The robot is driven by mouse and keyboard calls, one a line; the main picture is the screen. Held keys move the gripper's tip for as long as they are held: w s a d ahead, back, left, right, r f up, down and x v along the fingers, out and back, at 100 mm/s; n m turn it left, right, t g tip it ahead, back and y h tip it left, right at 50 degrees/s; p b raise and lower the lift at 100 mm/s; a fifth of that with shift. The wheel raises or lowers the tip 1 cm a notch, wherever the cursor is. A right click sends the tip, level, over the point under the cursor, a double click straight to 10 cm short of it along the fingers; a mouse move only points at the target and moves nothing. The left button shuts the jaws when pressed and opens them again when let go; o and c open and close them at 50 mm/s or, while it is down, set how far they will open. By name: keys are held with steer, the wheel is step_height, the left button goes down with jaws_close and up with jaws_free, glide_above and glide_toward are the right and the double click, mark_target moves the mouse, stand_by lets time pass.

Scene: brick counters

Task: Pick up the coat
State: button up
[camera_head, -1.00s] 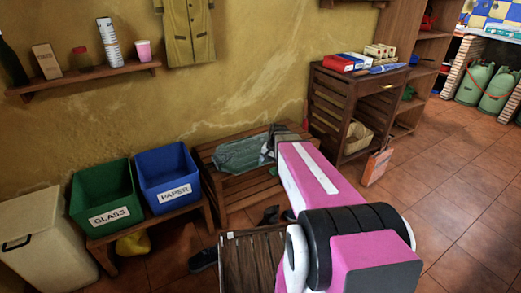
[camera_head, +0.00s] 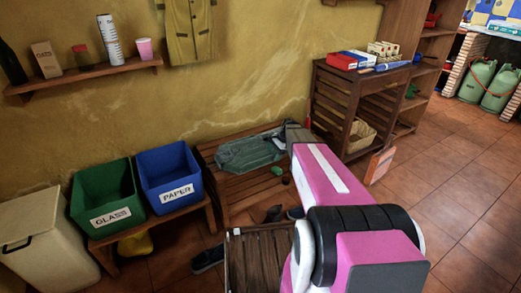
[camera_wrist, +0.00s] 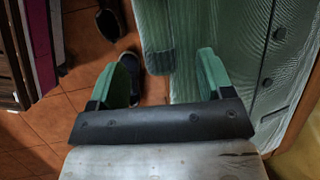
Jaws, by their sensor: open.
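A grey-green coat (camera_head: 250,152) lies on the slatted wooden bench against the wall. It also fills the upper right of the wrist view (camera_wrist: 236,50), with pale stripes, dark buttons and a sleeve end. My gripper (camera_wrist: 168,76) is open and empty in the wrist view. Its two green fingertips stand apart. The coat's sleeve end shows between and beyond them, and the right fingertip overlaps the coat in the picture. I cannot tell whether they touch. In the head view my arm hides most of the gripper. An olive coat (camera_head: 190,30) hangs on the wall.
The bench (camera_head: 250,190) stands right of the green glass bin (camera_head: 90,205) and blue paper bin (camera_head: 165,170). A wooden crate (camera_head: 258,262) and shoes (camera_head: 207,260) are on the floor in front. A wooden cabinet (camera_head: 330,105) stands to the right. Tiled floor is clear at right.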

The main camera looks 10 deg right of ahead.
mark_target(271, 157)
steer(key=shift+x, duration=2.7)
steer(key=shift+a+r, duration=0.1)
jaws_close()
steer(key=shift+r, duration=0.15)
